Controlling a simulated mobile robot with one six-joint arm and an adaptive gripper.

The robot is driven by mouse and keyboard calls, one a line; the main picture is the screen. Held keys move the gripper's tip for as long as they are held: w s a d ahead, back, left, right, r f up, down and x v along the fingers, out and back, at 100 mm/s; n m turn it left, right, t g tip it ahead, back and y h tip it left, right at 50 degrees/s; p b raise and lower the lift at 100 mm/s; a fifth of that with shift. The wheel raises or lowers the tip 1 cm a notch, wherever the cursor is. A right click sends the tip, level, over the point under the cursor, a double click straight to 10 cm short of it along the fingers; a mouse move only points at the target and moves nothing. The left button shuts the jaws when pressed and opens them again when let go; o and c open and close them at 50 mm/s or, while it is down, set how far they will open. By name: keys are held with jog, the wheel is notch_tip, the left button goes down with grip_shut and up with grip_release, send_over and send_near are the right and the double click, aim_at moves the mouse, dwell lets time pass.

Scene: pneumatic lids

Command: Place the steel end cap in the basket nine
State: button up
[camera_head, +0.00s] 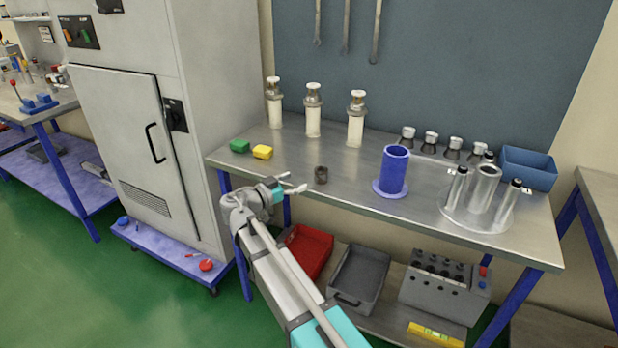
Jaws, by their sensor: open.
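A small dark grey round cap-like piece (321,175) stands on the steel table, near its front edge; it may be the steel end cap. My gripper (297,183) is open and empty, just left of this piece and apart from it. No number nine is readable on any basket. A red basket (309,250) and a grey basket (359,278) sit on the lower shelf. A blue basket (529,167) stands at the table's right back corner.
A blue flanged cylinder (394,171) and a round plate with metal cylinders (484,194) stand to the right. Several capped pieces (430,142) line the back. A grey cabinet (140,150) stands left.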

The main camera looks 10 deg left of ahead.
jog(key=shift+v, duration=1.1)
